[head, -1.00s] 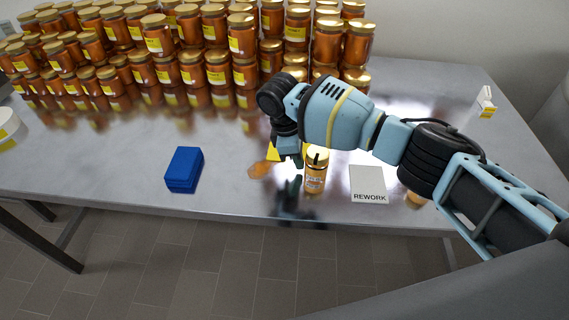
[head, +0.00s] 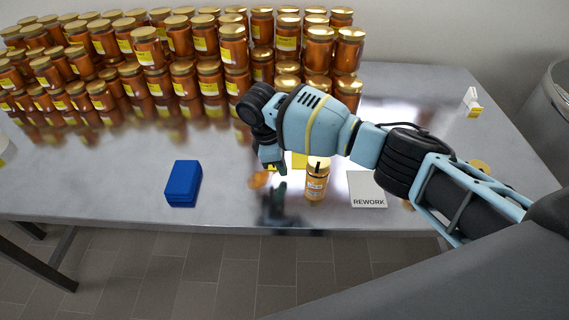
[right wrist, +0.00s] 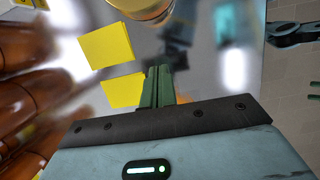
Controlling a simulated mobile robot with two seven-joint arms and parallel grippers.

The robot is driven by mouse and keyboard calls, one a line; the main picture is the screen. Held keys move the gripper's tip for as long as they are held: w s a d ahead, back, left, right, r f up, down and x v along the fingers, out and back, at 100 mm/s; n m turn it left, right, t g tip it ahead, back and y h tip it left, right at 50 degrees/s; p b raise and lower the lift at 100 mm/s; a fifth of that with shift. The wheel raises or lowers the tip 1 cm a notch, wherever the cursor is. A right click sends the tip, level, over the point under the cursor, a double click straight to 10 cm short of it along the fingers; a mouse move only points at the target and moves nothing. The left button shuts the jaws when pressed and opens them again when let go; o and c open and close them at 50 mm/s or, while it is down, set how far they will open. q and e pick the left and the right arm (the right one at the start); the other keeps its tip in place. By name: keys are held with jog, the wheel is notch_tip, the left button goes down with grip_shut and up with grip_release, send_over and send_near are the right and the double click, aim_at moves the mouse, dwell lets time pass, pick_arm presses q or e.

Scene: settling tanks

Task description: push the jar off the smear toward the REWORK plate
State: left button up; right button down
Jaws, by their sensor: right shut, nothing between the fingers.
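The jar (head: 317,183), amber with a gold lid and a pale label, stands upright near the table's front edge. It also shows partly at the top of the right wrist view (right wrist: 146,8). The orange-brown smear (head: 259,180) lies left of the jar, partly hidden by my gripper. The jar stands clear of its visible part. The pale REWORK plate (head: 366,188) lies right of the jar, a small gap between them. My right gripper (head: 279,171) is shut and empty, pointing down just left of the jar, apparently apart from it. My left gripper is out of view.
Stacked honey jars (head: 170,75) fill the back left of the metal table (head: 120,185). A blue box (head: 183,183) sits left of the smear. Yellow cards (right wrist: 105,45) lie near the gripper. A small white item (head: 472,102) is at back right; a grey bin (head: 552,100) stands beyond.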

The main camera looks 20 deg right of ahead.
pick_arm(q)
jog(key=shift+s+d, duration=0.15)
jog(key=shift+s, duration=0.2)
pick_arm(e)
jog(key=v, duration=0.9)
jog(key=shift+d+r, duration=0.15)
jog(key=shift+r, duration=0.2)
jog(key=shift+s, duration=0.1)
